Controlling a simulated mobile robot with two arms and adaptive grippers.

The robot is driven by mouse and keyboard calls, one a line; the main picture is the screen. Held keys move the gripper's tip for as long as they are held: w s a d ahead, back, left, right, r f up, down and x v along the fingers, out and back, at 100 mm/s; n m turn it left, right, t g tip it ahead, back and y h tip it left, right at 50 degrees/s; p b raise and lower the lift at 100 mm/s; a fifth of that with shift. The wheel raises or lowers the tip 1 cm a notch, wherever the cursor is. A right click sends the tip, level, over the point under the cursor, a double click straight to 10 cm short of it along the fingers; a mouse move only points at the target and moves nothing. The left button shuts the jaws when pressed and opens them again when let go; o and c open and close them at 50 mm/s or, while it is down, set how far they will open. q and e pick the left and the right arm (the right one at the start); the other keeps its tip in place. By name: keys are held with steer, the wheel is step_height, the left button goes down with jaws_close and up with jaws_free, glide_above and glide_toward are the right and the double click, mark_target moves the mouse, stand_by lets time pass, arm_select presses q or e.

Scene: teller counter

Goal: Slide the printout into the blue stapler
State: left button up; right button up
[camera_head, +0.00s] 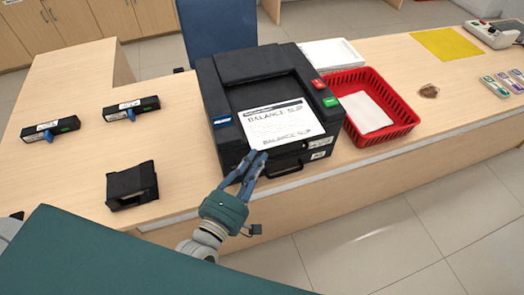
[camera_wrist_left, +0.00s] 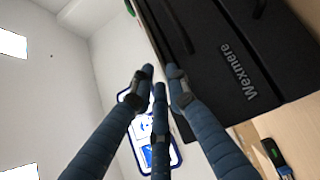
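The printout (camera_head: 280,122), a white sheet headed "BALANCE", lies on top of the black printer (camera_head: 238,82). My left gripper (camera_head: 258,154) is at the printer's front, with its fingertips by the printout's near edge; I cannot tell whether they touch it. In the left wrist view its blue fingers (camera_wrist_left: 160,80) are apart with nothing visible between them. Two black devices with blue parts stand on the counter at left, one at the far left (camera_head: 50,129) and one right of it (camera_head: 131,109). I cannot tell which is the blue stapler. My right gripper is out of view.
A red basket (camera_head: 402,128) holding white paper stands right of the printer. A black block-like device (camera_head: 132,186) sits near the counter's front left edge. A yellow sheet (camera_head: 446,44) lies far right. The counter (camera_head: 185,150) is clear between the left devices and the printer.

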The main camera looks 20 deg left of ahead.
arm_select(q)
steer(key=shift+w+d+p, duration=0.15)
steer(key=shift+w+p, duration=0.05)
steer(key=shift+w, duration=0.5)
steer(key=shift+w+d+p, duration=0.15)
steer(key=shift+w, duration=0.55)
jaws_close()
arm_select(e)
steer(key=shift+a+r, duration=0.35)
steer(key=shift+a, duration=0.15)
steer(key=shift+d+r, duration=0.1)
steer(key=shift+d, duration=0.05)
